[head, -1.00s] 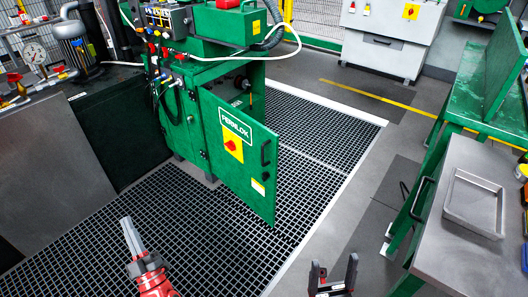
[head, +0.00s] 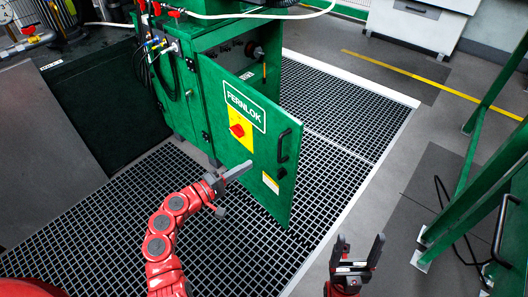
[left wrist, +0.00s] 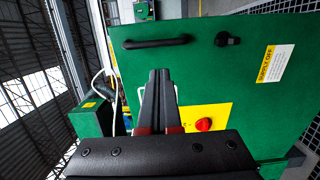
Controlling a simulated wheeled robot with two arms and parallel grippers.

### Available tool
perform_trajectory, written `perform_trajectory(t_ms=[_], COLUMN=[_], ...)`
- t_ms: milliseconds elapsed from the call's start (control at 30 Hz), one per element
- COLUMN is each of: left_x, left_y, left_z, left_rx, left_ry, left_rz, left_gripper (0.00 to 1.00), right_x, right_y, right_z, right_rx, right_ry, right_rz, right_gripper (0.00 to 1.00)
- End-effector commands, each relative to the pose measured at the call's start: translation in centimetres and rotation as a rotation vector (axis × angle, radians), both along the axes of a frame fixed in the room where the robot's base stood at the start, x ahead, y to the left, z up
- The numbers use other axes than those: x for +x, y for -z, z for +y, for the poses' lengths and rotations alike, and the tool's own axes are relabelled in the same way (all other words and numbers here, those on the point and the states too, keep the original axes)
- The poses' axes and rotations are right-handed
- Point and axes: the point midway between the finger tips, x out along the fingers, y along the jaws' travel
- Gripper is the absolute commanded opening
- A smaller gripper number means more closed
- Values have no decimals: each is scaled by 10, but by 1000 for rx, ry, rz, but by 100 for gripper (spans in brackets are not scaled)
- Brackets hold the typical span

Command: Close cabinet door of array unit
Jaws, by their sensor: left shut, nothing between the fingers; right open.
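The green cabinet door (head: 262,150) labelled FERNLOK stands open, swung out from the cabinet (head: 190,100). Its outer face carries a dark handle (head: 284,146) and a red knob on a yellow plate (head: 240,133). In the left wrist view the door face (left wrist: 250,85), handle (left wrist: 155,42) and red knob (left wrist: 203,124) show close ahead. My left gripper (head: 242,171) is shut and empty in front of the door's outer face, below the knob in the head view. I cannot tell whether it touches. My right gripper (head: 360,250) is open and empty, right of the door and apart from it.
A dark grated floor panel (head: 110,235) lies under and around the cabinet, with a pale edge strip. A green bench frame (head: 480,180) stands at the right with a loose black cable near it.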

Motion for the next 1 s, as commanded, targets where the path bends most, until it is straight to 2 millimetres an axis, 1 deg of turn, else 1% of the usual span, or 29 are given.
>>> perform_trajectory(t_ms=[167, 400, 600, 800, 1000], left_x=[19, 56, 80, 92, 93], left_y=[0, 1, 1, 0, 0], left_z=[-23, -60, -83, -94, -96], left_rx=[1, 0, 1, 2, 1], left_ry=[5, 0, -3, -4, -6], left_rz=[1, 1, 1, 1, 0], left_gripper=[0, 0, 0, 0, 0], right_x=[0, 0, 0, 0, 0], right_y=[2, 6, 9, 11, 11], right_z=[0, 0, 0, 0, 0], right_rx=[0, 0, 0, 0, 0], right_ry=[0, 0, 0, 0, 0], right_rz=[0, 0, 0, 0, 0], right_gripper=[76, 76, 76, 76, 76])
